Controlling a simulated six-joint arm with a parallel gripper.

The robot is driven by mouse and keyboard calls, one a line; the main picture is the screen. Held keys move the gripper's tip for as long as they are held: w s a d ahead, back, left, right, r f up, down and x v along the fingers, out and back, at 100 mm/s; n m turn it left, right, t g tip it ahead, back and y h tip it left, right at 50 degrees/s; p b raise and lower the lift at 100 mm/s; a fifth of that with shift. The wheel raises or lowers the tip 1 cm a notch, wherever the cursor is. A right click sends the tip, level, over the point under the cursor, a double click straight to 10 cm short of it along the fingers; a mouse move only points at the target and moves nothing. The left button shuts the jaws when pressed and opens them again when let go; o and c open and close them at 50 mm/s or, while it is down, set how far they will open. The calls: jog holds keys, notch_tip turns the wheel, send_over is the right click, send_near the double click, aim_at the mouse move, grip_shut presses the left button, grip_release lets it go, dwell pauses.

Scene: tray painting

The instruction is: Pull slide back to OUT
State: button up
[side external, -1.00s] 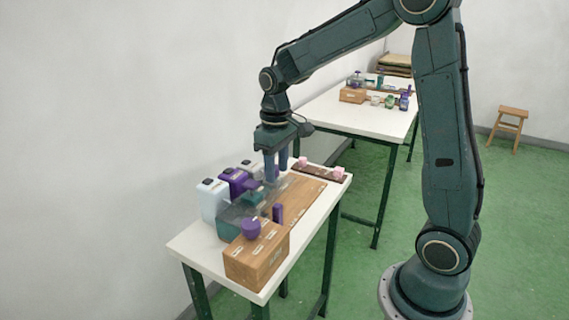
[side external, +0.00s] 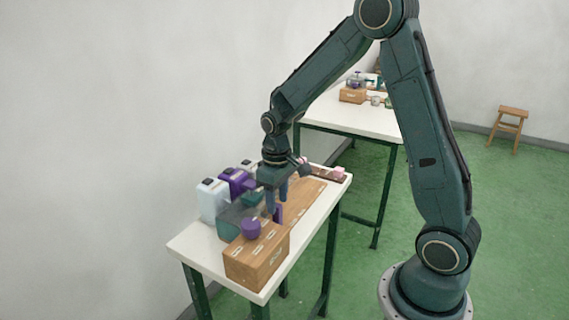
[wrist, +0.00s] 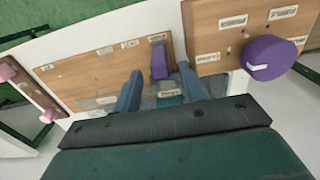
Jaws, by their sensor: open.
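The slide's purple upright handle (wrist: 159,62) stands on the wooden board (wrist: 95,75) in the wrist view, near the board's right end. In the side view the handle (side external: 279,214) is partly hidden behind my fingers. My gripper (wrist: 160,72) is open, with one blue finger on each side of the handle. I cannot tell whether either finger touches it. In the side view my gripper (side external: 276,205) points down over the board. Small labels lie along the board, but their words are too small to read.
A wooden box (side external: 257,262) with a purple knob (side external: 250,228) stands close beside the handle. White (side external: 211,202) and purple (side external: 236,182) containers stand on the wall side. Pink blocks (side external: 338,172) sit at the far end of the white table (side external: 195,243).

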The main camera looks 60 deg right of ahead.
aim_at(277, 205)
jog(key=shift+f, duration=2.3)
grip_shut()
